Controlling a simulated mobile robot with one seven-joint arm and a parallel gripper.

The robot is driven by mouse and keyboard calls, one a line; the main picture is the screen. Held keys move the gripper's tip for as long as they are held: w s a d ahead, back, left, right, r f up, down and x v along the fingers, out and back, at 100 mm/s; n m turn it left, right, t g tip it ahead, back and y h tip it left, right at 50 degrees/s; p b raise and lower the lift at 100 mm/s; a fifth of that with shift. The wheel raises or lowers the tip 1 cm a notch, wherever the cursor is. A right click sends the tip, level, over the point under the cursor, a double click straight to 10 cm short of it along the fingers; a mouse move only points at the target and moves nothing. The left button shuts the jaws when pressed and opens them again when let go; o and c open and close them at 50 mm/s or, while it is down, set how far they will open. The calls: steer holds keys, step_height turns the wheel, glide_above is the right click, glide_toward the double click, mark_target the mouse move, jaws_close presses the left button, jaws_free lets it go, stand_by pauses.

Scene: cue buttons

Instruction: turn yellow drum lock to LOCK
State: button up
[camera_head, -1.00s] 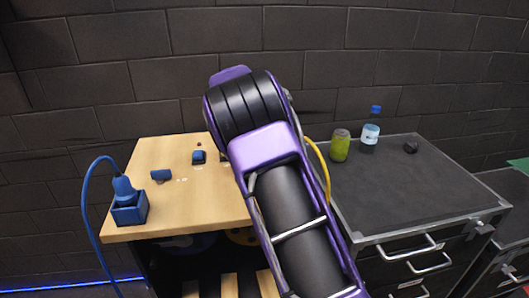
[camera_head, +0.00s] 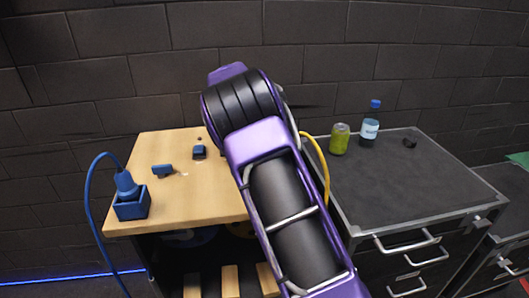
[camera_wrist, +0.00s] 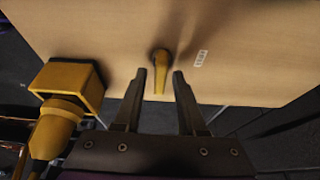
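The yellow drum lock (camera_wrist: 160,68) shows in the wrist view as a round knob with a lever on the wooden tabletop (camera_wrist: 90,30). Its lever points toward my gripper. My gripper (camera_wrist: 157,75) is open, with one dark finger on each side of the lever and a gap visible on both sides. A small white label (camera_wrist: 200,58) lies right of the lock; its text is too small to read. In the head view my arm hides the lock and my gripper.
A yellow socket box (camera_wrist: 75,78) with a yellow plug (camera_wrist: 55,128) stands left of my gripper. In the head view, the bench (camera_head: 185,205) also holds a blue socket box (camera_head: 132,205) and small blue fittings (camera_head: 163,170). A can (camera_head: 340,139) and bottle (camera_head: 370,128) stand on the dark cabinet.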

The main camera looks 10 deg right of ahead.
stand_by(0.3)
steer(key=v, duration=1.7)
steer(key=shift+a+r, duration=0.15)
